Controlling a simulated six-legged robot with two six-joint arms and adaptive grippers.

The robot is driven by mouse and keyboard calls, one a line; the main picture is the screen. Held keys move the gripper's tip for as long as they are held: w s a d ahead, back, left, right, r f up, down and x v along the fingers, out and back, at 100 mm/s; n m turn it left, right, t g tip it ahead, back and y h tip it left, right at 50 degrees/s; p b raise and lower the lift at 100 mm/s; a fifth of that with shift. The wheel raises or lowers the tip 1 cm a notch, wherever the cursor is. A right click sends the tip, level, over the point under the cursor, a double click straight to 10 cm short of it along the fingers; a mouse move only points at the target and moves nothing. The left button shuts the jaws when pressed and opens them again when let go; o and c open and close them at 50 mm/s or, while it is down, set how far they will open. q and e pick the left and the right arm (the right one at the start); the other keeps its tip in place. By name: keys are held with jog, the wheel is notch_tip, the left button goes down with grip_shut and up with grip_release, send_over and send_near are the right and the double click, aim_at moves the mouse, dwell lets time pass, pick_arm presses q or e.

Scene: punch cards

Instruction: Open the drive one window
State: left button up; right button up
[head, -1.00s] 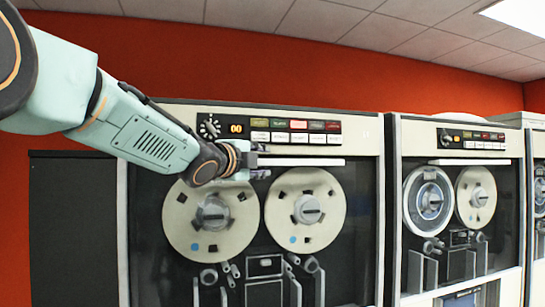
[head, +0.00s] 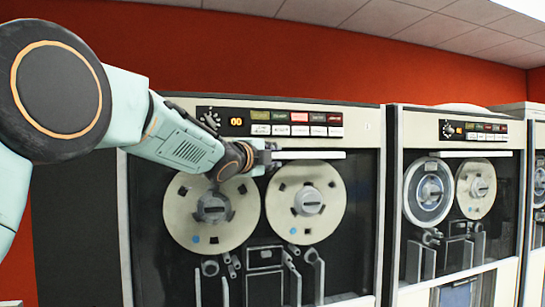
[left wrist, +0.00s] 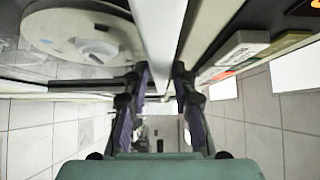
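The nearest tape drive (head: 367,220) stands in the middle of the head view. Its window (head: 345,265) covers two cream tape reels, and I see no gap at its top. A white bar (head: 322,155) runs level along the window's top, below the button panel; it also shows in the left wrist view (left wrist: 160,30). My left gripper (head: 270,157) is at the bar's left part. In the left wrist view its two dark fingers (left wrist: 160,80) stand apart, one on each side of the bar, with narrow gaps showing. My right gripper is out of view.
The button panel (head: 270,122) with a knob and coloured keys lies just above the bar. A second tape drive (head: 395,200) stands close on the right, with another beyond it. A red wall (head: 300,80) is behind. The tiled floor (left wrist: 30,130) looks clear.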

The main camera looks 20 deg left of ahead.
pick_arm(q)
jog(key=shift+s+d+r, duration=0.1)
jog(key=shift+d+r, duration=0.05)
jog(key=shift+d, duration=0.1)
jog(key=c, duration=0.3)
jog(key=shift+a, duration=0.15)
grip_shut()
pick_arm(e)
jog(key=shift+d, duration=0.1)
